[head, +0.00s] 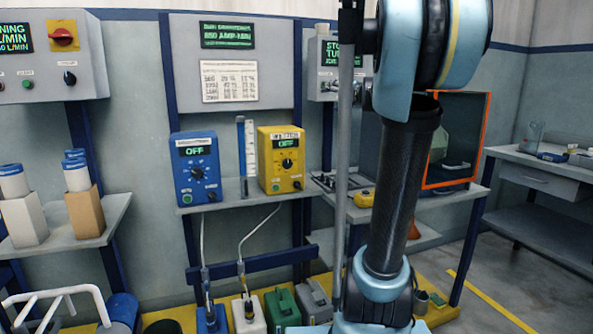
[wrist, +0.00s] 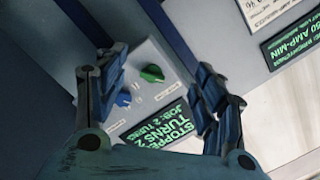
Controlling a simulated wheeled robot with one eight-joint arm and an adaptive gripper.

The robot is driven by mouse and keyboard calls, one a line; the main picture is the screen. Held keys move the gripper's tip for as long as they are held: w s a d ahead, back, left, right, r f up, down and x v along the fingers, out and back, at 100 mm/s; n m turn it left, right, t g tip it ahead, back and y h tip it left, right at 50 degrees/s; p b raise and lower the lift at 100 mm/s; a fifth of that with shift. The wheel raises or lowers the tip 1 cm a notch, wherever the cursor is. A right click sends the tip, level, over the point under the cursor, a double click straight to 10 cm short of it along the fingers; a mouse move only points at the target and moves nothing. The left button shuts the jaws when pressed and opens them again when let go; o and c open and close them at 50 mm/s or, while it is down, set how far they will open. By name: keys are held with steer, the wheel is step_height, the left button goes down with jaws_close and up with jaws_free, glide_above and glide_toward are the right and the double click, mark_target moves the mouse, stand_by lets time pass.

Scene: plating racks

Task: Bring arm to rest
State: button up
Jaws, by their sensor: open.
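My gripper (wrist: 160,105) shows in the wrist view with its two dark blue fingers spread apart and nothing between them. Past the fingers is a grey control box (wrist: 165,80) with a green knob, a blue knob and a green-lit display. The gripper itself is out of the head view; my raised arm fills the right middle there and hides part of the same box (head: 328,85) on the wall. I cannot tell how far the fingertips are from the box.
A blue pump unit (head: 195,168) and a yellow one (head: 281,160) stand on a shelf, both displays reading OFF. Several jugs (head: 282,308) stand below. An orange-framed enclosure (head: 487,130) is behind my arm. Open floor (head: 490,265) shows at right.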

steer(key=s+a+f+n+g, duration=0.3)
steer(key=s+a+f+g, duration=0.1)
steer(key=s+f, duration=0.7)
steer(key=s+a+f+n+g, duration=0.2)
steer(key=s+a+f+g, duration=0.25)
steer(key=s+f, duration=0.6)
steer(key=s+d+f+g+h, duration=0.2)
steer(key=s+d+f+h, duration=0.1)
steer(key=s+f, duration=0.7)
steer(key=s+d+f+g+h, duration=0.3)
steer(key=s+d+f, duration=0.3)
steer(key=s+f, duration=0.5)
steer(key=shift+f+n+h, duration=0.15)
steer(key=shift+n+h, duration=0.15)
steer(key=shift+n, duration=0.1)
steer(key=shift+s, duration=0.1)
